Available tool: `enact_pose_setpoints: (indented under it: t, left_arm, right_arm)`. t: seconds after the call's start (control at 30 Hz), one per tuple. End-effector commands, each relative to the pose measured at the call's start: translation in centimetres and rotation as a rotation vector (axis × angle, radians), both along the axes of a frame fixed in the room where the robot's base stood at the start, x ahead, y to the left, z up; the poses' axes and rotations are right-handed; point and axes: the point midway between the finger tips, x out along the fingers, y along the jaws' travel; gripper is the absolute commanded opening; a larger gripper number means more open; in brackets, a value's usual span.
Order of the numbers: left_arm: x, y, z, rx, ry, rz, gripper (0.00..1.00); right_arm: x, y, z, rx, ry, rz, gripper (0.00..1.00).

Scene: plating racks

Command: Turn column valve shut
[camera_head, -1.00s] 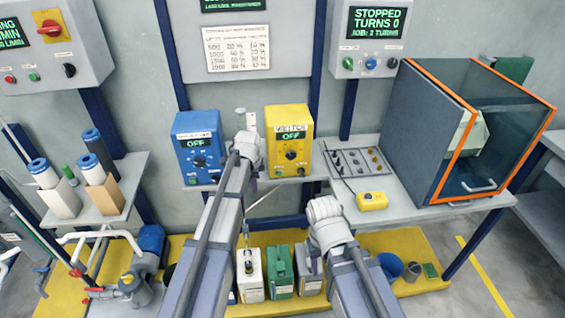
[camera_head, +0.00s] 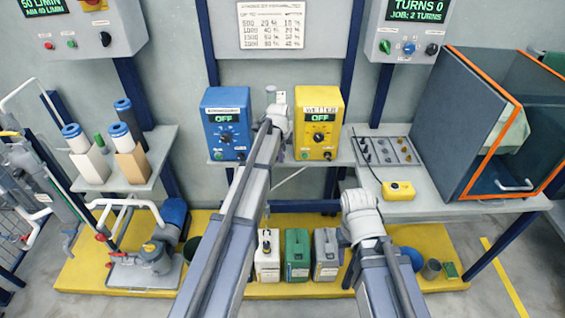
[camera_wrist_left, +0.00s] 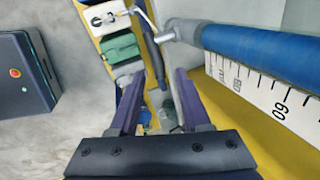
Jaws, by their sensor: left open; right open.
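The measuring column shows in the left wrist view as a thick blue tube (camera_wrist_left: 260,50) beside a white scale (camera_wrist_left: 270,100) with black numbers. A pale metal fitting (camera_wrist_left: 180,31) sits at its end, with a thin bent pipe by it. I cannot tell which part is the valve handle. My left gripper (camera_wrist_left: 152,85) is open, with its two dark fingers below and left of the column's end and nothing clearly between them. In the head view my left arm hides that gripper and most of the column. My right arm stands over the jugs' right side; its fingers do not show.
A white jug (camera_head: 268,262), a green jug (camera_head: 298,262) and a grey jug (camera_head: 326,262) stand on the yellow platform (camera_head: 220,288). A blue box (camera_head: 227,150) and a yellow box (camera_head: 318,150), both reading OFF, stand on the shelf above. A pump (camera_head: 155,255) is at left.

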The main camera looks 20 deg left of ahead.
Motion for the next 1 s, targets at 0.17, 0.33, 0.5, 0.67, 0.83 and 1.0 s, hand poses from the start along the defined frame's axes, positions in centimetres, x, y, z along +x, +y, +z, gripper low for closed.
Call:
enact_pose_setpoints:
  t: [0.17,0.33,0.5,0.67,0.83,1.0]
  left_arm:
    - [0.8,0.1,-2.6,0.000,0.000,0.000,0.47]
    - [1.0,0.1,-3.1,0.000,0.000,0.000,0.47]
    - [1.0,0.1,-3.0,0.000,0.000,0.000,0.47]
    - [1.0,0.1,-2.9,0.000,0.000,0.000,0.35]
    - [1.0,0.1,-3.0,0.000,0.000,0.000,0.16]
    - [1.0,0.1,-3.0,0.000,0.000,0.000,0.00]
  right_arm:
    - [0.0,0.0,-2.6,0.000,0.000,0.000,0.50]
    - [0.0,0.0,-3.1,0.000,0.000,0.000,0.50]
    - [0.0,0.0,-2.9,0.000,0.000,0.000,0.50]
    - [0.0,0.0,-2.9,0.000,0.000,0.000,0.50]
    - [0.0,0.0,-3.0,0.000,0.000,0.000,0.50]
    - [0.0,0.0,-3.0,0.000,0.000,0.000,0.50]
